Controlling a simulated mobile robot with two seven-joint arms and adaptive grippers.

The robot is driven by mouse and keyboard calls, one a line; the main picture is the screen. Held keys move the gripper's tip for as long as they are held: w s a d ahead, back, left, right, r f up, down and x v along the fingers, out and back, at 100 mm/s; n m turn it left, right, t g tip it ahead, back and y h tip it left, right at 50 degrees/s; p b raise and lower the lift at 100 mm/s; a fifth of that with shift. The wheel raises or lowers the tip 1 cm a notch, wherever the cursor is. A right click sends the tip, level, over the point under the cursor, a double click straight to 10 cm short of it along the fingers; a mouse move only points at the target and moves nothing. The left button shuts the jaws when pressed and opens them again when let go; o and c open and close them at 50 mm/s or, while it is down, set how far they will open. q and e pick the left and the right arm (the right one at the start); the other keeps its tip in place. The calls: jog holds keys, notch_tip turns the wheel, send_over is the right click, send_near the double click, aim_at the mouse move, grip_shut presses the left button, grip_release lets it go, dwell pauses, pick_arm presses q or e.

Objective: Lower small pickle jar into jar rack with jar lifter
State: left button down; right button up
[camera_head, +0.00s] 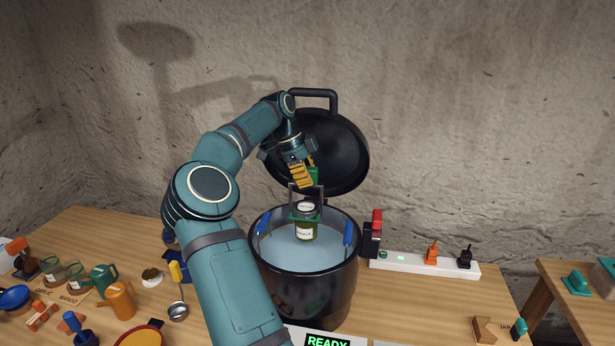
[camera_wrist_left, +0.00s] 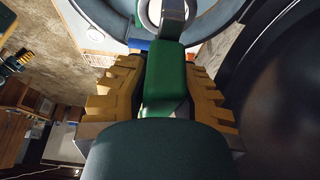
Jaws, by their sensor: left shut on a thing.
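My left gripper (camera_head: 303,178), with yellow fingers, is shut on the lifter's green handle (camera_wrist_left: 167,75), above the jar. The green jaws of the lifter sit around the jar's neck. The jar's lower part is against the pale water inside the pot; I cannot tell whether it touches the water. Blue rack handles (camera_head: 348,233) show at the pot's inner sides; the rest of the rack is hidden. My right gripper is not seen.
The black pot lid (camera_head: 325,150) stands open behind my gripper. A white power strip (camera_head: 410,264) with plugs lies right of the pot. A green READY display (camera_head: 327,341) is in front. Cups, an orange jug (camera_head: 119,301) and a ladle (camera_head: 178,311) crowd the left.

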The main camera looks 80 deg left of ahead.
aim_at(306, 206)
pick_arm(q)
jog(key=shift+f+b, duration=1.8)
jog(key=shift+f, duration=1.1)
jog(key=shift+f+b, duration=0.8)
jog(key=shift+f, duration=0.6)
jog(key=shift+f+b, duration=0.3)
jog(key=shift+f, duration=0.2)
jog(key=shift+f+b, duration=0.7)
jog(key=shift+f, duration=0.15)
jog(key=shift+d+f, duration=0.1)
jog(key=shift+f, duration=0.2)
dwell(0.6)
jog(key=shift+s+d+b, duration=0.2)
jog(key=shift+d+b, duration=0.25)
jog(key=shift+b, duration=0.25)
dwell(0.8)
